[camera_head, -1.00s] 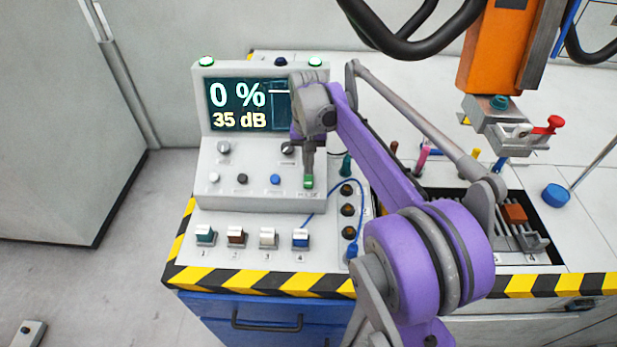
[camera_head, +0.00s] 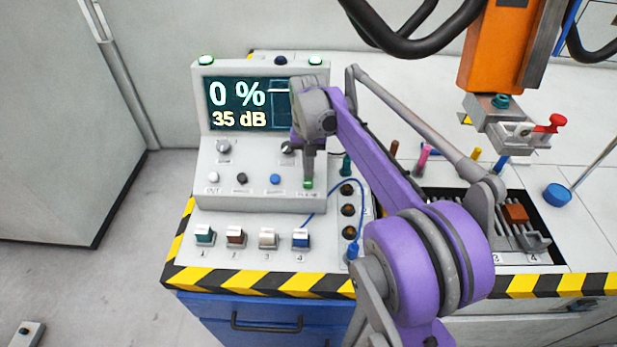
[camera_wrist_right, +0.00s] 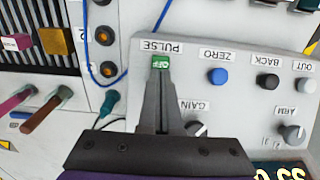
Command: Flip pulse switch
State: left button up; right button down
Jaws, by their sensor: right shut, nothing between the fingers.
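The pulse switch (camera_wrist_right: 161,63) is a small green rocker under the PULSE label in the right wrist view, with what looks like OFF on it. In the head view the green switch (camera_head: 308,184) sits at the lower right of the grey control box (camera_head: 240,203). My right gripper (camera_head: 308,178) points down with its fingertips at the switch. In the wrist view its closed fingers (camera_wrist_right: 159,76) end at the switch's edge and partly cover it; I cannot tell whether they touch. My left gripper is not in view.
The box's screen (camera_head: 237,104) reads 0 % and 35 dB. The ZERO button (camera_wrist_right: 217,76) and GAIN knob (camera_wrist_right: 197,128) lie close to the fingers. A blue cable (camera_head: 361,205) runs beside the box. An orange gantry head (camera_head: 494,50) hangs at the right.

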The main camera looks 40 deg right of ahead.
aim_at(308, 181)
jog(key=shift+f+b, duration=0.4)
jog(key=shift+f, duration=0.4)
dwell(0.4)
notch_tip(308, 181, up, 7)
jog(key=p, duration=0.5)
dwell(0.3)
dwell(0.3)
jog(key=s+a+f+n+t+p, duration=0.2)
jog(key=s+a+n, duration=0.2)
jog(key=s+a, duration=0.5)
jog(key=s+a+f+n+t+p, duration=0.2)
jog(key=s+a+n+t+p, duration=0.1)
jog(key=s+a, duration=0.7)
jog(key=shift+s+n, duration=0.15)
jog(key=shift+n, duration=0.35)
